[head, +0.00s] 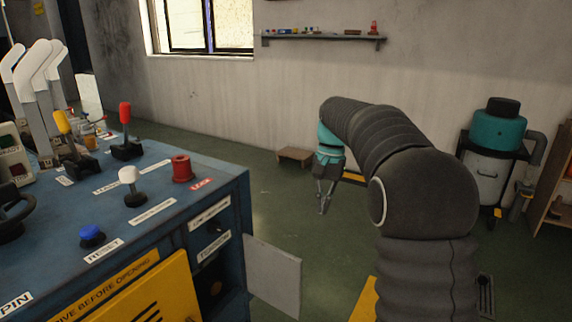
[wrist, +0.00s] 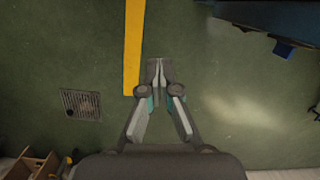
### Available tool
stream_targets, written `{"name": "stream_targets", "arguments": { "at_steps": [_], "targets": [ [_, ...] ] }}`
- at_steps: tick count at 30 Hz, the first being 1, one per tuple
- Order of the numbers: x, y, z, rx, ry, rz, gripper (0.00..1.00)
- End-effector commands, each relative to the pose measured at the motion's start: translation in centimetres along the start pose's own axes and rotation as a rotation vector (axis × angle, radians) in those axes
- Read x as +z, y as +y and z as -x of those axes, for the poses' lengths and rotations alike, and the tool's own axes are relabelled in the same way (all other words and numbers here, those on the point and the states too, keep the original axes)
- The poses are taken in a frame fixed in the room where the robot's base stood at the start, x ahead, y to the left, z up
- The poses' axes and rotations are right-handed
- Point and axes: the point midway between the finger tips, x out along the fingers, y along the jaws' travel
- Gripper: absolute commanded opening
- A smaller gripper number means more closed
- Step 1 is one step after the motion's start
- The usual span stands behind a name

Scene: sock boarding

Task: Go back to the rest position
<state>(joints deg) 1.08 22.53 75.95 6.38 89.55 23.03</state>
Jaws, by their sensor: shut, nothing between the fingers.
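My gripper (head: 323,205) hangs at the end of my dark ribbed arm in the head view, pointing down over open green floor, to the right of the blue control bench (head: 215,182). In the wrist view my gripper (wrist: 159,62) has its two fingers together with nothing between them. Below it are the bare floor and a yellow floor stripe (wrist: 134,40) just to its left.
A teal-topped vacuum (head: 493,150) stands right. A floor drain (wrist: 81,104) shows in the wrist view.

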Motion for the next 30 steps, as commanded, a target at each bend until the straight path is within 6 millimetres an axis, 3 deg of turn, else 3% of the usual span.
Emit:
{"name": "stream_targets", "arguments": {
  "at_steps": [1,3,11,30],
  "targets": [
    [-0.2,0.2,-1.8,0.006,0.0,0.026,0.0],
    [-0.1,0.7,-3.2,0.01,0.013,0.063,0.0],
    [3.4,3.0,-5.2,0.011,0.107,0.19,0.0],
    [19.2,11.2,-7.4,0.013,0.423,0.42,0.0]
  ]
}}
